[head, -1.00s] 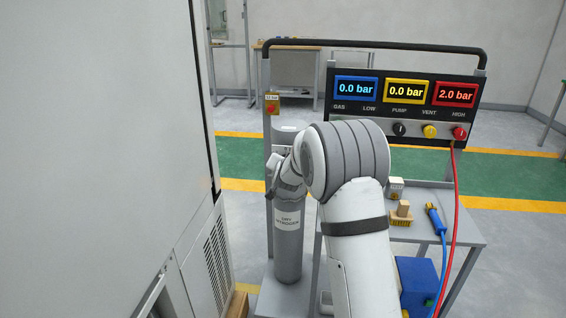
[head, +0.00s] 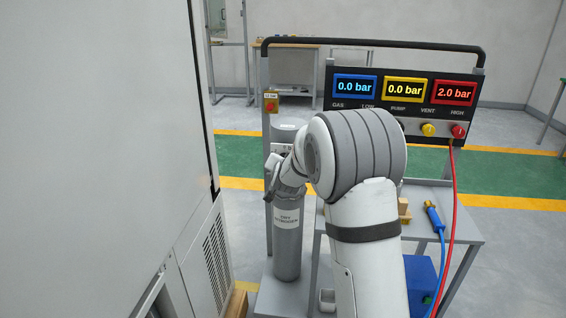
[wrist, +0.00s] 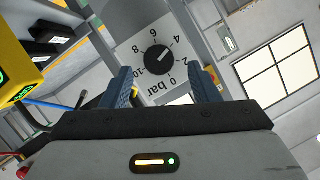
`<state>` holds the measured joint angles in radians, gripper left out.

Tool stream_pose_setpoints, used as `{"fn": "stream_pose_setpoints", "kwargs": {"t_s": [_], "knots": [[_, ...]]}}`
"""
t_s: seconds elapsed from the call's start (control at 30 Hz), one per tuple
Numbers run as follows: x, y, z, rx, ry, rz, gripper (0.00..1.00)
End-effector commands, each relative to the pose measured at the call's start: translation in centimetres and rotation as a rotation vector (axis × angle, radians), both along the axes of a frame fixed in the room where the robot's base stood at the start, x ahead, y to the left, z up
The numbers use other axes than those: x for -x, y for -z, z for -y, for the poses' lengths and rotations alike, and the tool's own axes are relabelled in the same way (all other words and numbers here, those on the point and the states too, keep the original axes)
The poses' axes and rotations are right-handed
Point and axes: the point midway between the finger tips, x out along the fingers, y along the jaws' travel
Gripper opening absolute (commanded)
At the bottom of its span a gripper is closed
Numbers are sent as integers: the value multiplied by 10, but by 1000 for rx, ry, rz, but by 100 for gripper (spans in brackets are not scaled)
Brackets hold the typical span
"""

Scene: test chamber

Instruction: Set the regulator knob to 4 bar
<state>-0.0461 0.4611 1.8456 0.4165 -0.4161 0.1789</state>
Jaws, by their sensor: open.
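The regulator knob (wrist: 159,58) is black and round on a white dial plate (wrist: 136,57) marked in bar, seen tilted in the wrist view. A light pointer mark on the knob aims toward the upper right, near the 4 side of the scale; its exact reading is too small to tell. My gripper (wrist: 160,82) is open, with its two blue fingers to either side of the lower dial. The knob lies ahead between them, apart from both. In the head view my arm hides the regulator, above the grey dry nitrogen cylinder (head: 288,245).
A yellow box with a red knob (head: 271,105) is on the frame post. A large grey cabinet (head: 100,130) stands close on the left. Blue and red hoses hang at the right.

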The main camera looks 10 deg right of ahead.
Motion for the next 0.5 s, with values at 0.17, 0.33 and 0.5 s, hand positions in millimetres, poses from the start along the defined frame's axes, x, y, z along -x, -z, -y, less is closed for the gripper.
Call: {"fn": "stream_pose_setpoints", "kwargs": {"t_s": [0.17, 0.33, 0.5], "knots": [[24, -9, -3, -1, 0, -1, 55], [33, -12, -4, 0, 0, -1, 55], [33, -12, -4, 0, 0, -1, 55]]}}
